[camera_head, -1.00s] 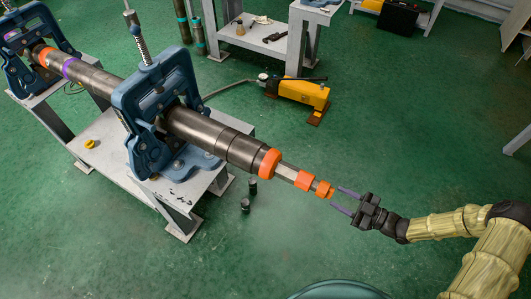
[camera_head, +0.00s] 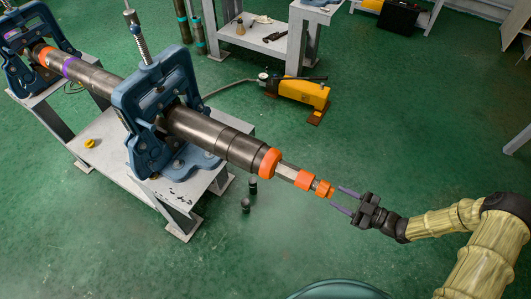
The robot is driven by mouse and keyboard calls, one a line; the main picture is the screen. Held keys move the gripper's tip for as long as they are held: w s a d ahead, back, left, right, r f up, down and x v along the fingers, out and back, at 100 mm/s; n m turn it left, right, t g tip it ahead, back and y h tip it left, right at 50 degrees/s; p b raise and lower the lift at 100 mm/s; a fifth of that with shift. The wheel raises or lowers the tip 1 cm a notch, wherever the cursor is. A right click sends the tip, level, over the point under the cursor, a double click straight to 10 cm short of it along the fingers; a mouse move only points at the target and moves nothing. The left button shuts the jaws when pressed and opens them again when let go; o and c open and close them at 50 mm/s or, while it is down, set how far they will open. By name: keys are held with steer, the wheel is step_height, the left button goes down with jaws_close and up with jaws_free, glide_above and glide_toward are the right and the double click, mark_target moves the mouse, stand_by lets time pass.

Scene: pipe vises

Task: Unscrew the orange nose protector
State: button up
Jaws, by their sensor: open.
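The orange nose protector (camera_head: 324,189) sits on the free end of the pipe tool (camera_head: 230,145). Behind it along the shaft are an orange ring (camera_head: 304,180) and a larger orange collar (camera_head: 269,163). My gripper (camera_head: 343,200) is open and empty, with its two purple fingers pointing at the nose end. The fingertips are just to the right of the protector in the picture; whether they touch it cannot be told.
Blue pipe vises (camera_head: 158,112) on grey stands hold the long pipe. A yellow pump (camera_head: 302,92) is on the green floor behind. Small dark cylinders (camera_head: 246,205) stand below the pipe. A grey bench (camera_head: 268,36) is at the back. Floor around my gripper is clear.

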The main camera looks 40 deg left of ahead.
steer(key=shift+a, duration=0.1)
steer(key=shift+s+a, duration=0.25)
steer(key=shift+a, duration=0.7)
steer(key=shift+w, duration=0.1)
steer(key=c, duration=0.8)
steer(key=n+b, duration=0.1)
steer(key=n, duration=0.8)
steer(key=shift+b, duration=0.4)
steer(key=shift+c, duration=0.2)
steer(key=n+g, duration=0.1)
steer(key=n, duration=0.4)
steer(key=shift+n+b, duration=0.3)
steer(key=shift+n, duration=0.1)
